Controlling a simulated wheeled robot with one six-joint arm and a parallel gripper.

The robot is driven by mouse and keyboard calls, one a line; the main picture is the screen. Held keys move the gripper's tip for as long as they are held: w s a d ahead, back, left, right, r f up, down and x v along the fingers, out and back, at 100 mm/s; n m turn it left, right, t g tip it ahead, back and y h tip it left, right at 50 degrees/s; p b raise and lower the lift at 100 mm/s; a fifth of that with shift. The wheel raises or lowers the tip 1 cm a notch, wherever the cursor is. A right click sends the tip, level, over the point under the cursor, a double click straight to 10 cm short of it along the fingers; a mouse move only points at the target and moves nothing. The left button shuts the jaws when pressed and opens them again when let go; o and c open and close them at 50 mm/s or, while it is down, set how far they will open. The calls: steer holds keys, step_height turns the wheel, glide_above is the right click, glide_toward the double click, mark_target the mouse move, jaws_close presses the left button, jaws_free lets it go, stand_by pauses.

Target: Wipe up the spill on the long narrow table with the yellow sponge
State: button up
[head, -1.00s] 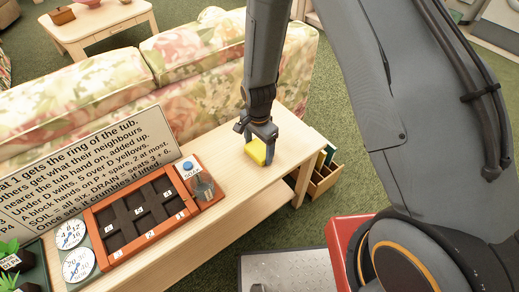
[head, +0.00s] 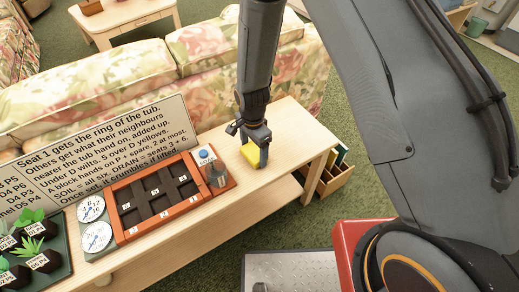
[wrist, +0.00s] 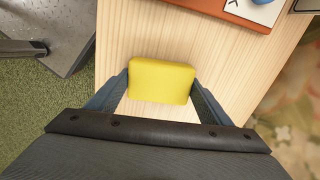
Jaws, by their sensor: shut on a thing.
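The long narrow table (head: 290,145) is pale wood and stands in front of a floral sofa. My gripper (head: 254,150) is low over its right part, shut on the yellow sponge (head: 249,154). In the wrist view the sponge (wrist: 161,80) sits between both fingers, with bare table (wrist: 135,40) around it. I cannot tell whether the sponge touches the tabletop. I see no spill on the visible wood; one could be hidden under the sponge or gripper.
Left of the sponge stand an orange-framed tray (head: 160,203), a unit with a blue button (head: 203,154) and glass jar (head: 217,176), a text sign (head: 100,145), two dials (head: 94,222) and potted plants (head: 35,258). The table's right end is clear.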

steer(key=shift+w+a+r, duration=0.1)
steer(key=shift+r, duration=0.85)
steer(key=shift+d+r+p, duration=0.2)
steer(key=shift+p, duration=0.25)
steer(key=shift+d+r+p, duration=0.1)
steer(key=shift+r+p, duration=0.35)
steer(key=shift+r, duration=0.1)
steer(key=shift+r+p, duration=1.6)
steer(key=shift+r, duration=0.6)
steer(key=shift+r, duration=0.1)
step_height(320, 180, up, 10)
steer(key=p, duration=0.7)
